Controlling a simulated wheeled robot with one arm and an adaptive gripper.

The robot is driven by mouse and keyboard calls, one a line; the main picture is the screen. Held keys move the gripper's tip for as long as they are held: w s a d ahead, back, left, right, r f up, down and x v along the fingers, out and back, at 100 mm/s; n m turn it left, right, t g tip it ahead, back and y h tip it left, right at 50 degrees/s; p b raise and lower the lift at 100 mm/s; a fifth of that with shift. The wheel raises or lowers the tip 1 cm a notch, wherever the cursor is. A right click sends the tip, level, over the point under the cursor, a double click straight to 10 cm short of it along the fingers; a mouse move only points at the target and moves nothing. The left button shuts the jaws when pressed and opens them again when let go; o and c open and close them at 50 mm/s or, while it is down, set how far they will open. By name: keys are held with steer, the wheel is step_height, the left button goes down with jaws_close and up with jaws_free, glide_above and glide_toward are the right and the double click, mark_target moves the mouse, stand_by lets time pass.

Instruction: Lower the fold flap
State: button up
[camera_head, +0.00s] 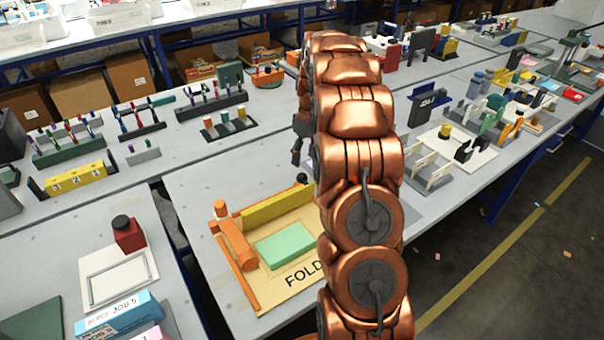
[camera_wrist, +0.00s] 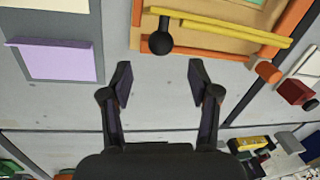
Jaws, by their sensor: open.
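The fold station's tan base (camera_head: 265,290) carries the word FOLD, partly hidden by my arm. A pale green sheet (camera_head: 285,245) lies on it. The yellow fold flap (camera_head: 278,206) stands raised behind the sheet. A black knob (camera_head: 302,178) shows by the flap's right end. In the wrist view, the flap (camera_wrist: 225,27) appears as a narrow yellow strip, with the black knob (camera_wrist: 160,38) near its left end. My gripper (camera_wrist: 160,80) is open and empty, its fingertips apart from the knob, which lies beyond the gap between them. My arm hides most of the gripper in the head view.
An orange post and roller (camera_head: 235,240) stand at the station's left. A purple panel (camera_wrist: 62,60) lies left of my gripper in the wrist view. Bare grey tabletop (camera_wrist: 150,105) lies beneath the fingers. A yellow block (camera_head: 75,180) and several small stations occupy the back bench.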

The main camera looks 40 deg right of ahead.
mark_target(302, 174)
steer(key=shift+s+a+f+p, duration=0.15)
steer(key=shift+f+p, duration=0.25)
steer(key=shift+f, duration=0.75)
steer(key=shift+w+a+f+p, duration=0.1)
steer(key=shift+a+f+p, duration=0.2)
steer(key=shift+f, duration=0.9)
steer(key=shift+s+a+f+p, duration=0.1)
steer(key=shift+f+p, duration=0.35)
steer(key=shift+f, duration=0.7)
jaws_close()
